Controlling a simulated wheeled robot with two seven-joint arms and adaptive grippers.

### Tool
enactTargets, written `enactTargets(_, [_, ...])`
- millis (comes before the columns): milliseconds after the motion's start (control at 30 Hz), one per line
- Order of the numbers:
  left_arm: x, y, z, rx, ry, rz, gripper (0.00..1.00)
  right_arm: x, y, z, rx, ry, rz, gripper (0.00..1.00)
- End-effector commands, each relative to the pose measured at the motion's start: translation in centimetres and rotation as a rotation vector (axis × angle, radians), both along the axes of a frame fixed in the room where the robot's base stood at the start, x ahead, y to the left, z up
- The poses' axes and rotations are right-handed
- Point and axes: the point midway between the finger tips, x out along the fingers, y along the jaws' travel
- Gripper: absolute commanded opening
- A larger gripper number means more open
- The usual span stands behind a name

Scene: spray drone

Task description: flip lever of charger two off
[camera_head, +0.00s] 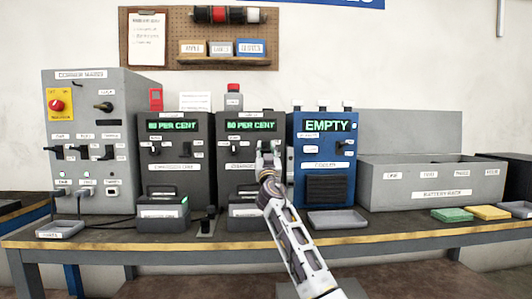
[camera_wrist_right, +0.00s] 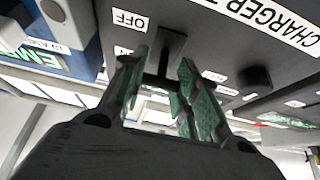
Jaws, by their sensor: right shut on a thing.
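Charger two (camera_head: 230,183) is the dark box in the middle of the bench, with a green display reading "80 PER CENT". My right gripper (camera_head: 268,152) is at the right side of its front panel. In the wrist view, the right gripper (camera_wrist_right: 158,88) has its green-padded fingers on either side of the black lever (camera_wrist_right: 167,48) and is shut on it. An "OFF" label (camera_wrist_right: 130,20) sits beside the lever. In the head view the gripper hides the lever, and its exact setting is hard to tell. My left gripper is not in view.
A similar charger (camera_head: 175,182) stands to the left, and the blue cooler (camera_head: 325,165) reading "EMPTY" stands close on the right. A grey control box (camera_head: 90,118) is at far left. A grey tray (camera_head: 337,219) lies in front of the cooler. A black knob (camera_wrist_right: 254,78) is near the gripper.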

Motion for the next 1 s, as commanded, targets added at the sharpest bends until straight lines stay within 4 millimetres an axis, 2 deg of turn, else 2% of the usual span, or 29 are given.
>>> enactTargets(67, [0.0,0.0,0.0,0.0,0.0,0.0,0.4,0.1,0.0,-0.4,0.0,0.005,-0.001,0.07])
enactTargets(100, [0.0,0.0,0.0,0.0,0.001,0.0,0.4,0.1,0.0,-0.4,0.0,0.005,0.0,0.36])
enactTargets(233, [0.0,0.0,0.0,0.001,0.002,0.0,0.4,0.1,0.0,-0.2,0.0,0.003,0.0,0.53])
enactTargets(667, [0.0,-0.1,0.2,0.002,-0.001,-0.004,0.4,-0.1,0.0,-0.1,0.0,0.001,0.0,0.54])
enactTargets(1000, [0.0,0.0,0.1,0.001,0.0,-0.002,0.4,-1.1,0.0,-0.9,0.001,0.003,0.002,0.54])
